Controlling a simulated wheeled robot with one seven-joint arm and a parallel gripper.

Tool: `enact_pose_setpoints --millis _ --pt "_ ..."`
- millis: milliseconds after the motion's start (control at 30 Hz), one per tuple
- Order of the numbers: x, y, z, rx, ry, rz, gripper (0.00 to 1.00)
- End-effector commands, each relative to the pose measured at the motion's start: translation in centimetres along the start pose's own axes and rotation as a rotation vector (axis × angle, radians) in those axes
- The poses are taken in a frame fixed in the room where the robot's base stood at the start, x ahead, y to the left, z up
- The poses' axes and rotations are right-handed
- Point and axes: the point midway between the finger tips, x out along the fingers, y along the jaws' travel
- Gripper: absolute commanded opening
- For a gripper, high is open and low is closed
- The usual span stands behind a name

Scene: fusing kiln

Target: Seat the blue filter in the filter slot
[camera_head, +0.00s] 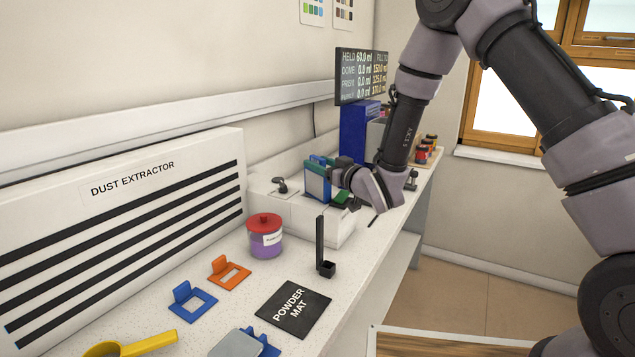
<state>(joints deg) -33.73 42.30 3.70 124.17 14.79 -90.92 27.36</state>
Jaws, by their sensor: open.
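The blue filter appears to be the upright blue-framed panel with a greyish face (316,182), at the white sink-like housing (305,213) against the wall. My gripper (332,180) is at the panel's right side, with its dark fingers close to it. It is open; whether a finger touches the panel cannot be told at this size. Green parts show at the panel's top and below the gripper. The filter slot cannot be made out; the panel and my gripper cover part of the housing, so whether the panel is seated cannot be told.
A red-lidded purple jar (265,236), a black upright holder (325,258) and a powder mat (293,308) stand nearer on the bench. Blue (193,303) and orange (232,275) frames lie left. The dust extractor (120,235) lines the wall. A blue box (356,132) stands behind.

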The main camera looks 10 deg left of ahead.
Motion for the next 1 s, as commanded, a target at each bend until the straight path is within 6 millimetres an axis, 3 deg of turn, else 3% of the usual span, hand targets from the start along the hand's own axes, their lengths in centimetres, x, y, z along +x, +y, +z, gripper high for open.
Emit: enact_pose_setpoints --millis 100,333,467,500,1000 --pt "0.95 -0.04 0.01 -0.001 0.0 -0.001 0.55" --pt "1.05 0.02 0.02 0.0 -0.001 0.0 0.55" --pt "1.04 0.02 0.02 0.0 -0.001 0.0 0.05" --pt "1.03 0.03 0.01 0.0 -0.001 0.0 0.0" --pt "1.02 0.03 0.0 -0.001 -0.001 0.0 0.0"
